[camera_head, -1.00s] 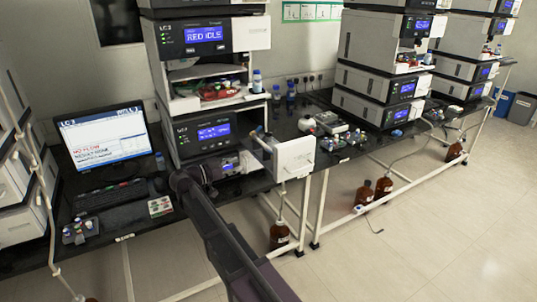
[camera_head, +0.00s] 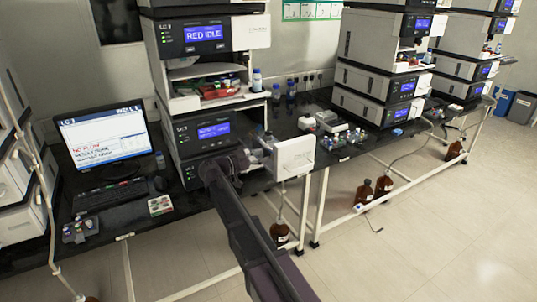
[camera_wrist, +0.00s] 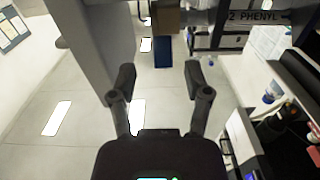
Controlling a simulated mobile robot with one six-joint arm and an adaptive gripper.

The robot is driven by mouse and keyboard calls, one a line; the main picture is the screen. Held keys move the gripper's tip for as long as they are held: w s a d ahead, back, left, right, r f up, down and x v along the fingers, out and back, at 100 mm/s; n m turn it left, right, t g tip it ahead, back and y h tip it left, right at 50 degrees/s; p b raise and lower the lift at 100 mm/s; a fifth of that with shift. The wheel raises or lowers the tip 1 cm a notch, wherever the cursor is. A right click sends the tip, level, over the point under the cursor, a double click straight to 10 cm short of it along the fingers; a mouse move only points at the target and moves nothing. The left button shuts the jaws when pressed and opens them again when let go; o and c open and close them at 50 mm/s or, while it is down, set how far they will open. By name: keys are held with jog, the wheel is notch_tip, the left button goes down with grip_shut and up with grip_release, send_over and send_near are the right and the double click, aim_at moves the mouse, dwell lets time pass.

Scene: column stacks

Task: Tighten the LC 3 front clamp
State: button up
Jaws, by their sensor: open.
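The LC 3 stack (camera_head: 200,150) stands left of centre in the head view, with blue displays and a white door (camera_head: 294,157) swung out at its right side. My gripper (camera_wrist: 158,76) is open in the wrist view, with nothing between its fingers. A horizontal column labelled "2 PHENYL" (camera_wrist: 258,17) crosses the top right of the wrist view. A tan block (camera_wrist: 166,19) at its left end is beyond my fingertips and apart from them. I cannot tell whether this is the front clamp. In the head view my wrist hides part of the lower module.
A monitor (camera_head: 100,135) and keyboard (camera_head: 110,193) are on the black bench to the left. More instrument stacks (camera_head: 385,75) stand to the right. Brown bottles (camera_head: 384,186) are on the rail below. The floor in front is clear.

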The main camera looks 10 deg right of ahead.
jog(key=shift+x, duration=2.25)
